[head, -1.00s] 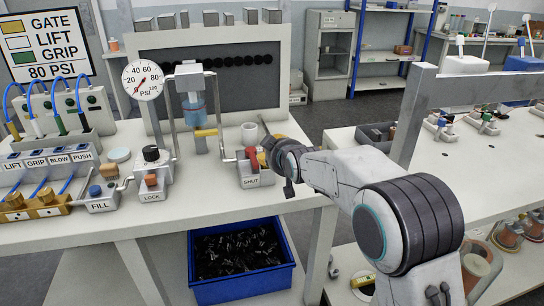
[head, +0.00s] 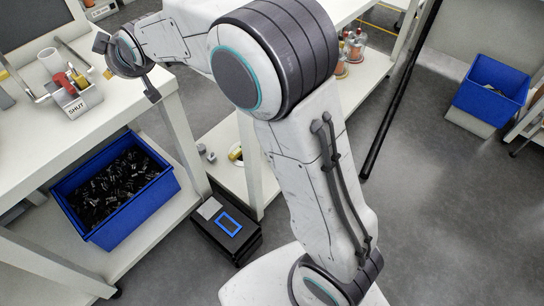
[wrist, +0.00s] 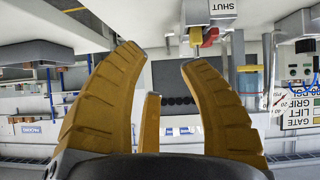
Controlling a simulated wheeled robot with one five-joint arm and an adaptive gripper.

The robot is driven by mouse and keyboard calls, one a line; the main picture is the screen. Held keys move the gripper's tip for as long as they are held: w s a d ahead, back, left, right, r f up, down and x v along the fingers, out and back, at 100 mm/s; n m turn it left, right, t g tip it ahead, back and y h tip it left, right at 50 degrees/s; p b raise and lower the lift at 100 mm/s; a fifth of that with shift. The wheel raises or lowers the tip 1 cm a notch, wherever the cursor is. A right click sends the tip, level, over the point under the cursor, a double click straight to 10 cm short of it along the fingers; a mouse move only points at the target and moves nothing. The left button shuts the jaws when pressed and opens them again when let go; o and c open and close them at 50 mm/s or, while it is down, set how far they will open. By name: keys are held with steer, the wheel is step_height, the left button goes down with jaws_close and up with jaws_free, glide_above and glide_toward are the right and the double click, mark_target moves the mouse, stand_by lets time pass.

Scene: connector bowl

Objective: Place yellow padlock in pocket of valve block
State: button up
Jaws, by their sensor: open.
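The valve block (head: 83,104), grey and marked SHUT, stands at the bench's right end. A red lever (head: 60,79) and a small yellow piece (head: 81,80) sit on top, beside each other. The piece may be the yellow padlock, but its shape is too small to tell, and I cannot tell whether it is in the pocket. In the wrist view the block (wrist: 222,10) appears upside down at the top, with the yellow piece (wrist: 195,37) beside the red lever (wrist: 210,38). My gripper (wrist: 160,62) is open, its gold fingers apart and nothing between them. In the head view my gripper (head: 105,58) is beside the block.
A white cup (head: 50,60) stands behind the block. A blue bin (head: 160,190) of black parts sits under the bench. Another yellow item (head: 235,153) lies on a low shelf. A black box (head: 228,235) is on the floor.

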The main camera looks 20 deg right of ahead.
steer(key=s+d+f+m+g+h, duration=0.3)
steer(key=s+d+m+g, duration=0.1)
steer(key=s+d, duration=1.35)
steer(key=s+d+f+m+g, duration=0.1)
steer(key=s+d+f, duration=0.1)
steer(key=s, duration=0.7)
steer(key=s+d+f+m+g+h, duration=0.1)
steer(key=s+d+f+g, duration=0.1)
steer(key=s, duration=0.8)
steer(key=shift+d+f+m+g, duration=0.3)
steer(key=shift+d+f, duration=0.45)
steer(key=shift+f, duration=0.05)
step_height(320, 180, up, 11)
steer(key=p, duration=0.9)
steer(key=shift+s+f+p, duration=0.15)
steer(key=shift+f+p, duration=0.05)
steer(key=shift+p, duration=0.15)
